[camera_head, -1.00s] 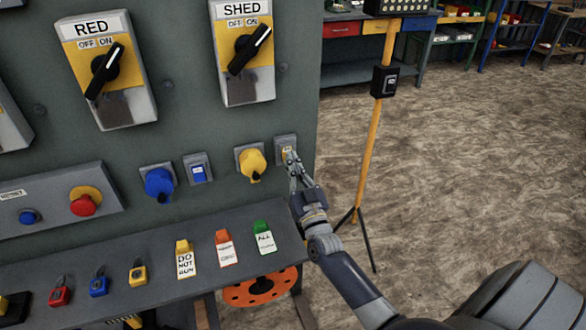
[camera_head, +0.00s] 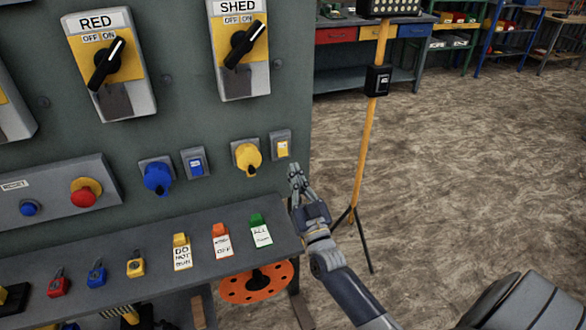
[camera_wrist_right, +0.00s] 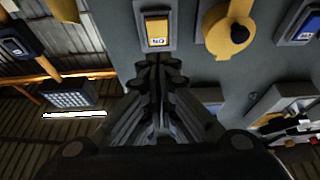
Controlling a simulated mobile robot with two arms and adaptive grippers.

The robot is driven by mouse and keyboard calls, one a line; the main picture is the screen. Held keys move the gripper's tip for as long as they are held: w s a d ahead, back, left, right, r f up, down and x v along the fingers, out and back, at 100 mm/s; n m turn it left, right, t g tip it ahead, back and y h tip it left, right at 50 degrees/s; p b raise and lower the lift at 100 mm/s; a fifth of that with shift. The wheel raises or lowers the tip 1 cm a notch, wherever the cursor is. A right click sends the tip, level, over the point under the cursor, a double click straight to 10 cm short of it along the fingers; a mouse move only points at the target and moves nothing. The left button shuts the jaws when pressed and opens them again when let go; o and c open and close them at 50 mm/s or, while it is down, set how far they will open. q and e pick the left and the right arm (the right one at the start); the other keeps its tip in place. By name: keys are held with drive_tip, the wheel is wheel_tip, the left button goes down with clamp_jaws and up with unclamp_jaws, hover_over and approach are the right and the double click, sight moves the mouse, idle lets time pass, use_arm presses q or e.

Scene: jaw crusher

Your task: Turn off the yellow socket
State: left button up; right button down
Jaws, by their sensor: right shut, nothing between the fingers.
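The yellow socket (camera_head: 246,158) is on the grey panel, with a round yellow plug or cap on it. It also shows in the right wrist view (camera_wrist_right: 226,32). Beside it is a small grey box with a yellow rocker switch (camera_head: 282,149). In the right wrist view the rocker (camera_wrist_right: 157,26) is straight ahead of the fingertips, with a small white label whose upside-down letters look like "ON". My right gripper (camera_head: 295,169) is shut and empty, just below the switch box and apart from it. Its fingertips (camera_wrist_right: 158,62) point at the switch. My left gripper is not in view.
A blue socket (camera_head: 157,177) and its blue switch (camera_head: 196,163) are to the left. Below, a shelf (camera_head: 215,262) holds padlocks and tags. A yellow stand (camera_head: 364,150) is on the right. The floor there is open.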

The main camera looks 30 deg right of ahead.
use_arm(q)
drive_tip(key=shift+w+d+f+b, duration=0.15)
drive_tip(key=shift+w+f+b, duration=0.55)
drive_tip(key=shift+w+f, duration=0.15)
use_arm(e)
drive_tip(key=s+a+f, duration=0.1)
drive_tip(key=s+f, duration=0.3)
drive_tip(key=s, duration=0.1)
drive_tip(key=shift+s+f, duration=0.15)
drive_tip(key=shift+f, duration=0.1)
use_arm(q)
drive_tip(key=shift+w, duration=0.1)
use_arm(e)
drive_tip(key=shift+a, duration=0.1)
